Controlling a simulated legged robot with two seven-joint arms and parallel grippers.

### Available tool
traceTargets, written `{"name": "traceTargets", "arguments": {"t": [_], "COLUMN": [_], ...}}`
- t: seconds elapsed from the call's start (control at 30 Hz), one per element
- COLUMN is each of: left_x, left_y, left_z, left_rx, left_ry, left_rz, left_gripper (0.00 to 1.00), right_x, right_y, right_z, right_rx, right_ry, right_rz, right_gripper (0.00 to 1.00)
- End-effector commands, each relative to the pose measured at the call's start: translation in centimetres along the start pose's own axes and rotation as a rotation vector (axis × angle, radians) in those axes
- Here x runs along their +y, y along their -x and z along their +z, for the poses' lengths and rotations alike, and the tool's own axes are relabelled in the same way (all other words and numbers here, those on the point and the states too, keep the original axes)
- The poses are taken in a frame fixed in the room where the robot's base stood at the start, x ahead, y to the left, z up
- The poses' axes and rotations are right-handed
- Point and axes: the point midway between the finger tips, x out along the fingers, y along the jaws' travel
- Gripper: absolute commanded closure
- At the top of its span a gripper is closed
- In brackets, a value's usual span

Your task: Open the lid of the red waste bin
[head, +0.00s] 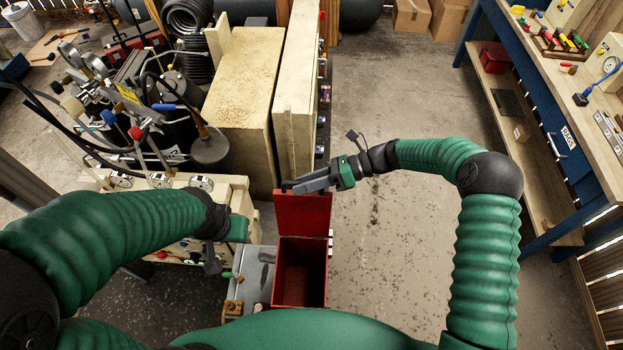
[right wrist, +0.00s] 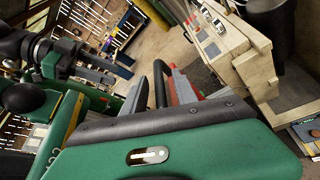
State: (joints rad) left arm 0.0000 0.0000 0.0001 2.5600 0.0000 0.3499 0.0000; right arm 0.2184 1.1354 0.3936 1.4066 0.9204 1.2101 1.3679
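The red waste bin (head: 300,275) stands at the lower middle of the head view, and its dark red inside shows from above. Its red lid (head: 303,214) is raised and stands up at the bin's far side. My right gripper (head: 290,186) lies across the lid's top edge, touching or very close to it. In the right wrist view its fingers (right wrist: 164,88) show beside a thin red edge; whether they grip it is unclear. My left gripper (head: 213,262) hangs left of the bin, apart from it, and its finger gap is not clear.
A cream cabinet (head: 240,95) stands behind the bin, with hoses and gauges to its left. A grey metal surface (head: 258,275) adjoins the bin's left side. A blue workbench (head: 550,120) stands at the right. The concrete floor (head: 400,240) between is clear.

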Motion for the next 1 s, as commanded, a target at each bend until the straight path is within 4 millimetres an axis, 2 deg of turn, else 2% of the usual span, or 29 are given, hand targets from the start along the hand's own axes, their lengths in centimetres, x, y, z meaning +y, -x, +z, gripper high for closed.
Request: {"name": "traceTargets", "arguments": {"t": [0.17, 0.5, 0.6, 0.77, 1.0], "left_x": [0.0, 0.0, 0.0, 0.0, 0.0], "left_y": [-1.5, -5.0, -5.6, -5.9, -5.9], "left_z": [0.3, 1.2, 1.3, 1.4, 1.4], "left_rx": [0.0, 0.0, 0.0, 0.0, 0.0], "left_ry": [0.0, 0.0, 0.0, 0.0, 0.0], "left_rz": [0.0, 0.0, 0.0, 0.0, 0.0], "left_gripper": [0.64, 0.64, 0.64, 0.64, 0.64], "right_x": [-0.4, -0.6, -0.5, -0.3, -0.2], "right_y": [2.5, 12.3, 14.6, 16.6, 16.9], "right_z": [-0.3, -0.5, -0.4, -0.2, -0.1], "right_rx": [-0.001, -0.002, 0.0, 0.0, 0.0], "right_ry": [0.001, 0.002, 0.001, 0.0, -0.002], "right_rz": [-0.006, -0.006, -0.004, -0.001, 0.0], "right_gripper": [0.66, 0.66, 0.66, 0.66, 0.66]}}
